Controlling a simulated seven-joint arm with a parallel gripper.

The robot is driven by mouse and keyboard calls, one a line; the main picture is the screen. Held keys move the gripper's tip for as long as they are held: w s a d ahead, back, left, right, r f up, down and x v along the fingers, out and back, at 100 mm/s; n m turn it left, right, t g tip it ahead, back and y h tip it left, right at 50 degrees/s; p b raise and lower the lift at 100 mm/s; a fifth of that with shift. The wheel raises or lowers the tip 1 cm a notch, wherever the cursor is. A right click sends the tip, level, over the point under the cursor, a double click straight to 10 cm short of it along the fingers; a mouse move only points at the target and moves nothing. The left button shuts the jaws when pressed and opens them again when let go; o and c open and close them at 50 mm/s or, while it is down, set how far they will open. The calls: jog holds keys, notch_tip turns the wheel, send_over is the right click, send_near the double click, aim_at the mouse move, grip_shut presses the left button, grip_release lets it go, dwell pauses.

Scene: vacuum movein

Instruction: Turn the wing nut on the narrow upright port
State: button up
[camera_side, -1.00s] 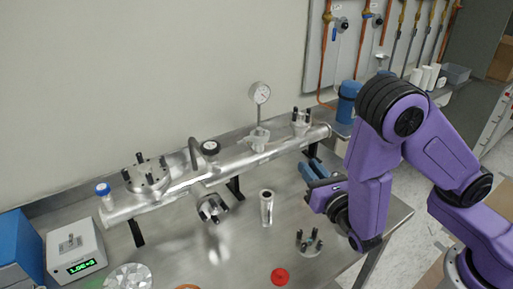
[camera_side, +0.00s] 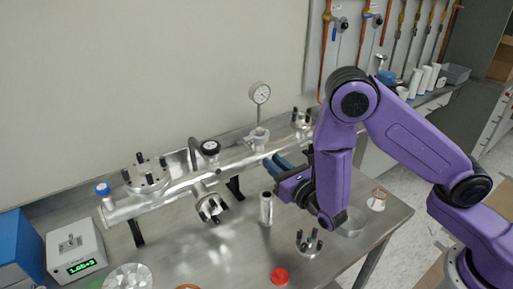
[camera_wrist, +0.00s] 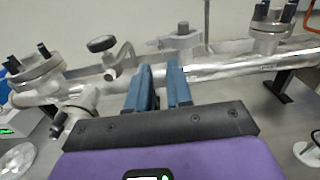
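The narrow upright port (camera_side: 257,142) rises from the silver manifold tube (camera_side: 236,155), with a round dial gauge (camera_side: 260,94) above it. A pale clamp (camera_wrist: 172,42) sits around this port; its wing nut is too small to make out clearly. My gripper (camera_side: 276,166) is in front of the tube, just right of and below the port. In the wrist view my gripper (camera_wrist: 160,80) has its two blue fingers apart, with nothing between them. The fingers point toward the tube below the clamp, apart from the clamp.
A bolted flange (camera_side: 147,175) stands at the tube's left and another (camera_side: 301,120) at its right. A black-knobbed valve (camera_side: 210,148) is left of the port. A metal cylinder (camera_side: 265,208), red cap (camera_side: 280,276) and small flange (camera_side: 309,242) stand on the bench in front.

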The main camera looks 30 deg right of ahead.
aim_at(251, 145)
jog(key=w, duration=0.8)
jog(key=shift+w, duration=0.35)
grip_shut()
